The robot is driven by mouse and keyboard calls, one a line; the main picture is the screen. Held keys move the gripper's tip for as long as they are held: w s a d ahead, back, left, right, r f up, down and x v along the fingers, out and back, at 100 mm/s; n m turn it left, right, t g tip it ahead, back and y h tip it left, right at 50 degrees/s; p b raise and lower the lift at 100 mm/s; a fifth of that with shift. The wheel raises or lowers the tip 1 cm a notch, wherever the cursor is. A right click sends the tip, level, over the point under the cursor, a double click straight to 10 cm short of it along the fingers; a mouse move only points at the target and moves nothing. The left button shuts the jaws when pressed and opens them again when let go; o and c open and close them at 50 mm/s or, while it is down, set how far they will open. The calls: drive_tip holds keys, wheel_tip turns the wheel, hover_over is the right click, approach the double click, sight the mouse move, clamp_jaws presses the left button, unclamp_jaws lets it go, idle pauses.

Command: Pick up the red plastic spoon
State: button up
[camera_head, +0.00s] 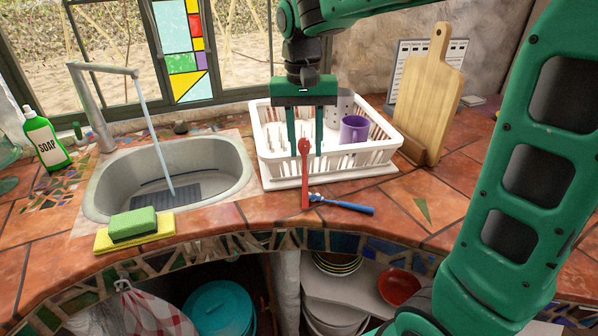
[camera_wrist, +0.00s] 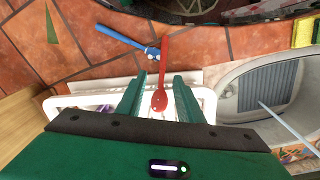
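The red plastic spoon (camera_head: 305,178) is at the front of the white dish rack, its bowl up by the rack's front rim and its handle running down toward the counter. In the wrist view the spoon (camera_wrist: 164,62) lies between my fingers, bowl nearest the palm. My gripper (camera_head: 305,152) points down over the rack's front part, its two fingers apart, one on each side of the spoon's bowl. The wrist view also shows the gripper (camera_wrist: 160,78) open, with gaps beside the spoon. I cannot tell how far above or behind the spoon the fingertips are.
The dish rack (camera_head: 330,174) holds a purple mug (camera_head: 354,129) and a grey cup. A blue-handled utensil (camera_head: 345,205) lies on the counter right of the spoon handle. The sink (camera_head: 170,172) with running water is left; a wooden cutting board (camera_head: 428,95) stands right.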

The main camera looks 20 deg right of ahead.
sight(305, 178)
drive_tip(key=f, duration=0.5)
drive_tip(key=shift+s+a, duration=0.15)
drive_tip(key=shift+a, duration=0.1)
drive_tip(key=f, duration=0.3)
drive_tip(key=shift+s+f, duration=0.4)
drive_tip(key=shift+f, duration=0.65)
drive_tip(key=shift+c, duration=0.2)
clamp_jaws()
